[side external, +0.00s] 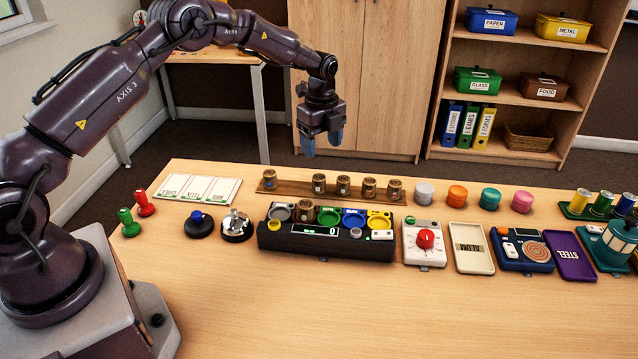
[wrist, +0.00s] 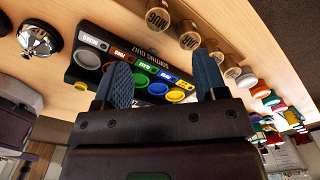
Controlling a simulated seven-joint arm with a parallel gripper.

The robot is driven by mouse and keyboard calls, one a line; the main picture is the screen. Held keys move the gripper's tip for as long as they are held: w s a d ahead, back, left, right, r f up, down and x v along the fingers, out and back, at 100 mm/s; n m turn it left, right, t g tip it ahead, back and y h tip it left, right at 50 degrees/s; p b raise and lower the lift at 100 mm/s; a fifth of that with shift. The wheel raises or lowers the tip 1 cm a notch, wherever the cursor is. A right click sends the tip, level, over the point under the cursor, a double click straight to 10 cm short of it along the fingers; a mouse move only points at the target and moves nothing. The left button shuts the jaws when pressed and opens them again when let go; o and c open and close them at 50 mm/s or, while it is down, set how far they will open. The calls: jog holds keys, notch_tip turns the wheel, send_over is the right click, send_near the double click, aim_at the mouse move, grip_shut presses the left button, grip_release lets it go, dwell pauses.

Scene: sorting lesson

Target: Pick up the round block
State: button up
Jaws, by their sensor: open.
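Several round wooden blocks stand on a wooden strip (side external: 291,190) at the back of the table, one of them at the left end (side external: 264,182). Round coloured pieces stand to the right: white (side external: 424,194), orange (side external: 457,197), teal (side external: 490,199) and pink (side external: 522,202). Which is meant is unclear. My gripper (side external: 322,145) is open and empty, above the strip. In the wrist view the blue fingers are apart, partly hiding the sorting unit (wrist: 150,50); a row of wooden blocks (wrist: 189,36) shows beyond.
A red-knobbed dial box (side external: 424,243), trays and a blue device (side external: 522,251) stand right of the sorting unit. A bell (side external: 236,226), a blue-topped button (side external: 198,223) and red and green handles (side external: 127,221) stand left. The table's front is clear.

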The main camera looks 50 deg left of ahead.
aim_at(319, 176)
notch_tip(319, 176, down, 6)
jog(key=shift+f, duration=0.1)
jog(key=f, duration=0.5)
jog(key=shift+s+a, duration=0.1)
jog(key=shift+a, duration=0.3)
jog(key=c, duration=1)
